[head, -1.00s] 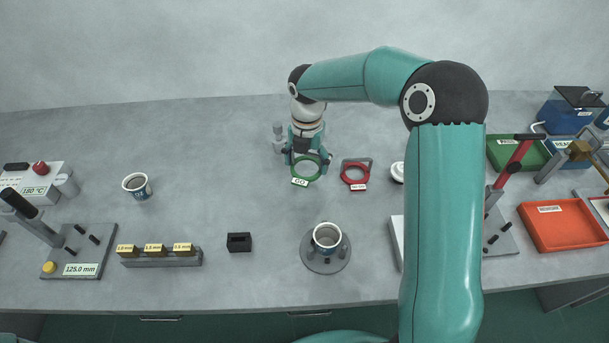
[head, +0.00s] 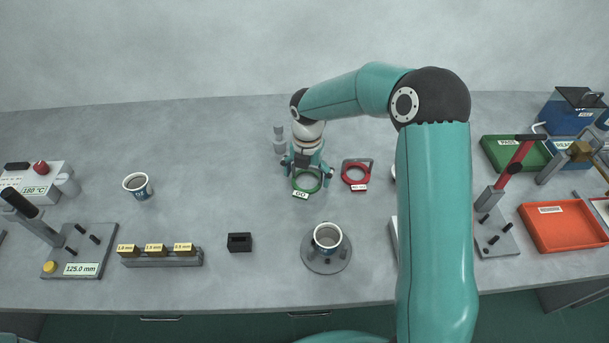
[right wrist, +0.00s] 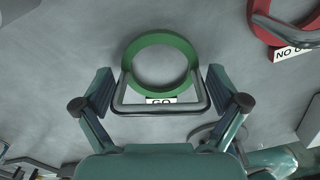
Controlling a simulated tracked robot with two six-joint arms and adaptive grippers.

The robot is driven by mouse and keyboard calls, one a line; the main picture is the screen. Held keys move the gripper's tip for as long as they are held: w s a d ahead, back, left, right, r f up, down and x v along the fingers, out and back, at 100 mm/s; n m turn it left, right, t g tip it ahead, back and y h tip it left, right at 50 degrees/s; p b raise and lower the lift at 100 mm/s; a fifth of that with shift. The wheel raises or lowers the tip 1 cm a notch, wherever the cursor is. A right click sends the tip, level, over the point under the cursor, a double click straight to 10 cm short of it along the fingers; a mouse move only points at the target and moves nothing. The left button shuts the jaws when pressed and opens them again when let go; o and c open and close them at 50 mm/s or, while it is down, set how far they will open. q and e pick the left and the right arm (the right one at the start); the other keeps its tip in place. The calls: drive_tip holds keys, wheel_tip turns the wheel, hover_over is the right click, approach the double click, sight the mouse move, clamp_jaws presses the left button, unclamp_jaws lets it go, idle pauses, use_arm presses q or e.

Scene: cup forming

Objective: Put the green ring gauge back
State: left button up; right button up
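The green ring gauge (head: 320,184) lies near the back middle of the bench, its white GO label at the front. In the right wrist view the green ring (right wrist: 190,60) sits beyond my fingertips, with a grey wire frame (right wrist: 160,110) crossing near its label. My right gripper (head: 308,172) is above it, fingers spread on both sides of the ring. The wrist view also shows my right gripper (right wrist: 160,88) open, its pads apart from the green ring and close to the grey frame's sides. My left gripper is out of view.
The red ring gauge (head: 344,175) lies close by on the right, with a grey frame. Grey cylinders (head: 279,140) stand just behind left. A cup (head: 327,237) stands in a round fixture (head: 311,262) in front.

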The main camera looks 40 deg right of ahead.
drive_tip(key=shift+r, duration=0.1)
wheel_tip(320, 180, up, 12)
drive_tip(key=shift+r, duration=0.1)
idle(0.6)
idle(0.3)
